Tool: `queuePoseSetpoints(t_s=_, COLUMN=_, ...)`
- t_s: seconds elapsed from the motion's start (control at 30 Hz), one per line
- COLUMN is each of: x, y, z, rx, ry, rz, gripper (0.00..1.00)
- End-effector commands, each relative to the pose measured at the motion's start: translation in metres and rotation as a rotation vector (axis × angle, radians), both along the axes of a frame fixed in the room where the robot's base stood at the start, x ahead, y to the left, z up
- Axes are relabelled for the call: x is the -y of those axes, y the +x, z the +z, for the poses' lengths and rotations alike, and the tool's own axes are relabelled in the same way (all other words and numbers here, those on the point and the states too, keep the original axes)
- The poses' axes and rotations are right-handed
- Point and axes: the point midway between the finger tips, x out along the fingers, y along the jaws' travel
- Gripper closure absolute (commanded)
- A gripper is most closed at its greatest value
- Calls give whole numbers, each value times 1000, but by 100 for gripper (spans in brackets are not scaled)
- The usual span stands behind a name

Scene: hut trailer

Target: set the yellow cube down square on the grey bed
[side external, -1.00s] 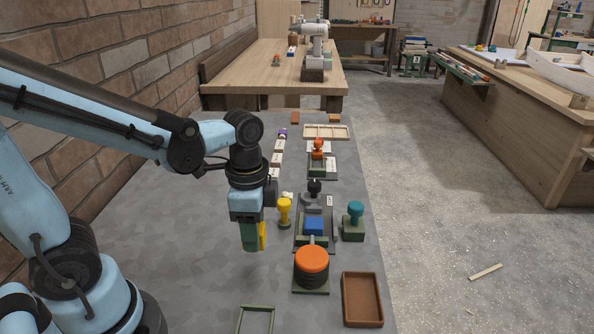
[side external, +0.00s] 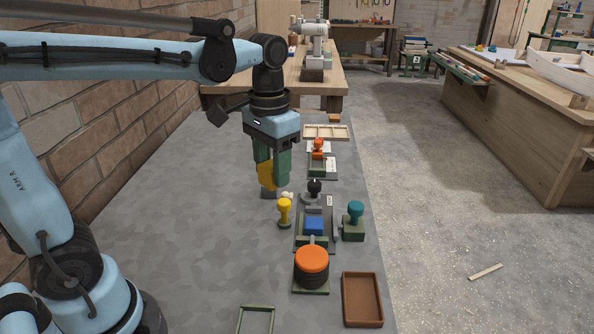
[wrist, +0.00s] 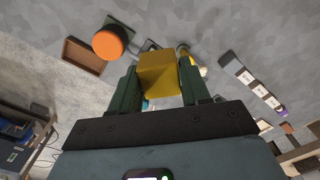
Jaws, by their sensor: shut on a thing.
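The yellow cube (side external: 266,177) is between the green fingers of my gripper (side external: 271,174), which is shut on it. In the side view the cube looks tilted and is partly hidden by a finger. The wrist view also shows the cube (wrist: 158,75) between both fingers. A small dark grey block (side external: 268,193) shows just below the cube on the table. I cannot tell whether it is the grey bed, nor whether the cube touches it.
Right of my gripper stand a yellow-knobbed stamp (side external: 284,211), a black-knobbed piece (side external: 314,187), a blue block (side external: 314,224) and a teal-knobbed stamp (side external: 355,216). An orange-topped round piece (side external: 312,262) and brown tray (side external: 362,299) are nearer. The table (side external: 170,235) is clear on the left.

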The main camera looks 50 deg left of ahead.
Motion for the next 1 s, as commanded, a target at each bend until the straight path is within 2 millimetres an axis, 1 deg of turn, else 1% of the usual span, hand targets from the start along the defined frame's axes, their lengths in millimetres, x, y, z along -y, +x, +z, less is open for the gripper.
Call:
queuePoseSetpoints(t_s=0.07, x=-12, y=7, z=-5, rx=0, ry=0, rz=98, gripper=83)
queuePoseSetpoints(t_s=0.3, x=-59, y=22, z=-38, rx=1, ry=1, rz=511, gripper=83)
queuePoseSetpoints(t_s=0.4, x=-75, y=24, z=-49, rx=2, ry=2, rz=652, gripper=83)
queuePoseSetpoints(t_s=0.5, x=-86, y=25, z=-57, rx=2, ry=2, rz=740, gripper=83)
queuePoseSetpoints(t_s=0.57, x=-92, y=26, z=-61, rx=2, ry=2, rz=767, gripper=83)
queuePoseSetpoints(t_s=0.67, x=-108, y=26, z=-70, rx=2, ry=2, rz=784, gripper=83)
queuePoseSetpoints(t_s=1.0, x=-177, y=27, z=-112, rx=2, ry=2, rz=780, gripper=83)
